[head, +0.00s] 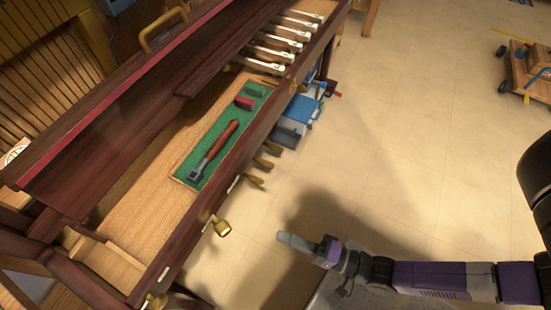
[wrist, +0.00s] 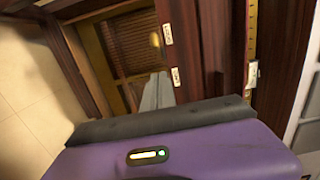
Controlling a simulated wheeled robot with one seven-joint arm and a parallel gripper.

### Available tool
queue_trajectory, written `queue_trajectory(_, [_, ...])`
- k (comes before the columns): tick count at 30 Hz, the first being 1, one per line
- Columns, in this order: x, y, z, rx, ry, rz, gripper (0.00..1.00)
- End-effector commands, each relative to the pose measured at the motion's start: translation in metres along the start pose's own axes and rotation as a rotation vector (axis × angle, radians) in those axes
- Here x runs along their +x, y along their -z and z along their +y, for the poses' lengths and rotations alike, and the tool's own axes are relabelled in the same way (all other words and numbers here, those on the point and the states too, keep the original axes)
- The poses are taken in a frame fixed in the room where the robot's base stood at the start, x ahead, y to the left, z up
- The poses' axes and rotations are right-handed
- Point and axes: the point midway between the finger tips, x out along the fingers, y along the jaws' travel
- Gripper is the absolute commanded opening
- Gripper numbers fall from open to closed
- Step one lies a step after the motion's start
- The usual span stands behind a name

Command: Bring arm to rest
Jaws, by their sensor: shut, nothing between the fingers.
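My gripper (head: 285,239) is at the lower middle of the head view, at the end of my purple and dark arm. It is shut and holds nothing. It hangs over the tiled floor, to the right of the open piano case (head: 143,275) and apart from it. In the wrist view the shut grey fingers (wrist: 157,94) show beyond the purple wrist housing, with dark red wood of the piano (wrist: 205,45) around and behind them.
A green tray (head: 188,172) with a dark-red-handled tool (head: 221,139) lies inside the piano case. Several white keys (head: 286,32) sit at its far end. Blue boxes (head: 288,133) stand by its right side. A wooden cart (head: 530,75) is at the far right. The tiled floor between is clear.

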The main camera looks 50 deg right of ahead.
Motion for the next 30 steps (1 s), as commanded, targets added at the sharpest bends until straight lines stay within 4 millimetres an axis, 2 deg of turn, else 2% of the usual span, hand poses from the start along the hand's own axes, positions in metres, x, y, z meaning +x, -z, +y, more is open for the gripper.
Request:
queue_trajectory(8, [0.000,0.000,0.000,-0.004,0.000,0.000,0.00])
queue_trajectory(11, [0.000,0.000,0.002,-0.056,-0.008,-0.002,0.00])
queue_trajectory(14, [0.005,-0.007,0.003,-0.199,-0.029,-0.024,0.00])
queue_trajectory(17, [0.012,-0.023,-0.014,-0.421,-0.034,-0.073,0.00])
queue_trajectory(20, [0.008,-0.034,-0.047,-0.679,-0.047,-0.105,0.00])
queue_trajectory(23, [-0.002,-0.038,-0.090,-0.941,-0.072,-0.119,0.00])
queue_trajectory(27, [-0.022,-0.037,-0.166,-1.298,-0.145,-0.120,0.00])
queue_trajectory(30, [-0.037,-0.033,-0.222,-1.482,-0.223,-0.108,0.00])
